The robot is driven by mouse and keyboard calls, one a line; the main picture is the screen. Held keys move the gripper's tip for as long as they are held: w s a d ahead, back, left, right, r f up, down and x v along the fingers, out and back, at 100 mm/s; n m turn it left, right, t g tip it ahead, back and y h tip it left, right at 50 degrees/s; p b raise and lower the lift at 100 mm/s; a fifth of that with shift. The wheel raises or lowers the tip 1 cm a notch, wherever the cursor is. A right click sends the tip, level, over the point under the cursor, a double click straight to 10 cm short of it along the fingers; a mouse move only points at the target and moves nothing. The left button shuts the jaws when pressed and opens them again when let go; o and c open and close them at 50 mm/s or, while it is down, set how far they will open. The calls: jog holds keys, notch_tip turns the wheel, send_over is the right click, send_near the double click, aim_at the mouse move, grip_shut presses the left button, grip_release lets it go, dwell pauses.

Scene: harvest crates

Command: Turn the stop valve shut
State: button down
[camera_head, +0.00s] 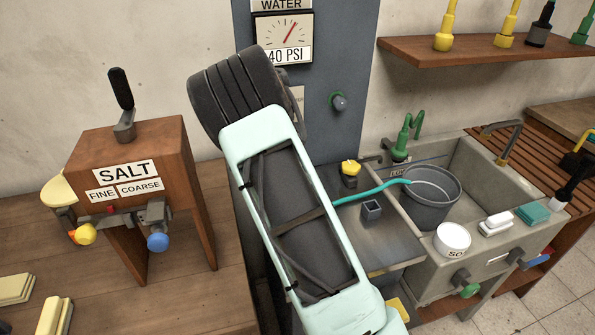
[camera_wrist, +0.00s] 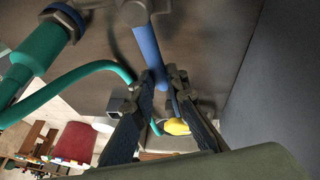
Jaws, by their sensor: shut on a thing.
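The stop valve (camera_wrist: 136,12) shows at the top of the wrist view as a grey metal fitting with a blue lever (camera_wrist: 149,52). The lever points down the picture, toward my gripper. My gripper (camera_wrist: 163,80) has its two dark fingers on either side of the lever's lower part and is shut on it. In the head view my arm covers the valve and gripper, so both are hidden there.
A pressure gauge (camera_head: 284,39) marked 40 PSI hangs on the grey panel (camera_head: 340,70). A teal hose (camera_head: 372,191) runs into a grey bucket (camera_head: 430,205) in the sink. A yellow-topped object (camera_wrist: 176,127) lies beyond my fingers. A wooden salt stand (camera_head: 130,165) stands left.

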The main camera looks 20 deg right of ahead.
jog(key=shift+s+m+g, duration=0.3)
jog(key=shift+s+m, duration=0.2)
jog(key=shift+m, duration=0.2)
jog(key=c, duration=1.9)
grip_release()
jog(key=v, duration=1.2)
jog(key=shift+d, duration=0.2)
